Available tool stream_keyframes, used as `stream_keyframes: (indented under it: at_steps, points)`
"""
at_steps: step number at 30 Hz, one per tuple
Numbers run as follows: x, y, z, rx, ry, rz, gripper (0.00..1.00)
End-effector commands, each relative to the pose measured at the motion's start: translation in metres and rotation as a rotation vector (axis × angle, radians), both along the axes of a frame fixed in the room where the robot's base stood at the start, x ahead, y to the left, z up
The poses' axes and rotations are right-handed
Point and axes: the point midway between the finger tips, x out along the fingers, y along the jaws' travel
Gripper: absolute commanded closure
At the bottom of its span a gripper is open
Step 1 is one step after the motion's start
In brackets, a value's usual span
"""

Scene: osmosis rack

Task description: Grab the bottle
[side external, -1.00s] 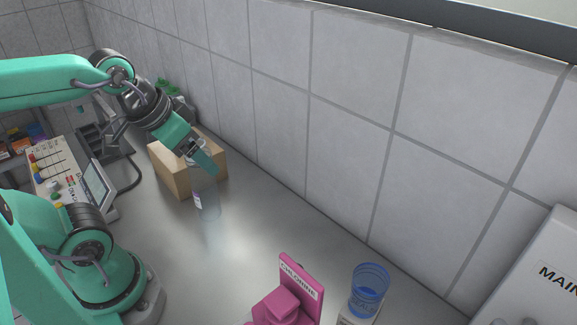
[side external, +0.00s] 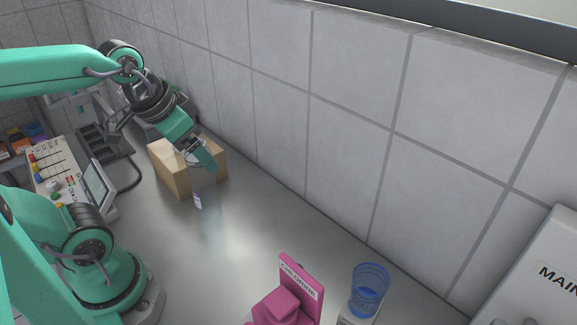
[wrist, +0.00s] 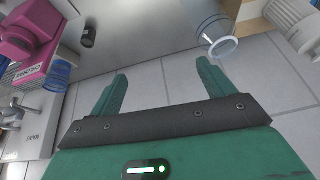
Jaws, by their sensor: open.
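The bottle (side external: 198,201) is clear and see-through with a small pale label. It stands upright on the grey worktop in front of a cardboard box, and its outline is faint. In the wrist view the bottle (wrist: 206,22) shows at the top right, its round rim towards the camera. My gripper (side external: 202,158) is at the height of the bottle's top in the side view. In the wrist view my gripper (wrist: 162,74) is open with nothing between its fingers. The bottle lies just beyond and right of the right fingertip; I cannot tell whether they touch.
A cardboard box (side external: 173,172) stands behind the bottle, near the tiled wall (side external: 350,150). A pink chlorine holder (side external: 297,290) and a blue clear cup (side external: 369,287) stand at the front right. A control panel (side external: 75,180) is at the left. The worktop between is free.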

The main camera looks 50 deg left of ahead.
Motion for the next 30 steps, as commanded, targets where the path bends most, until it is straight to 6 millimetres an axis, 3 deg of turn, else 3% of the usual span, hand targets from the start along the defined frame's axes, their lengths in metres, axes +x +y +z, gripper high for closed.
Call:
stream_keyframes:
  at_steps: [18, 24, 30]
  points:
    - [0.04, 0.083, -0.001, 0.091, 0.375, -0.334, 0.19]
    - [0.044, 0.099, -0.004, 0.077, 0.429, -0.406, 0.19]
    - [0.045, 0.102, -0.004, 0.074, 0.436, -0.421, 0.19]
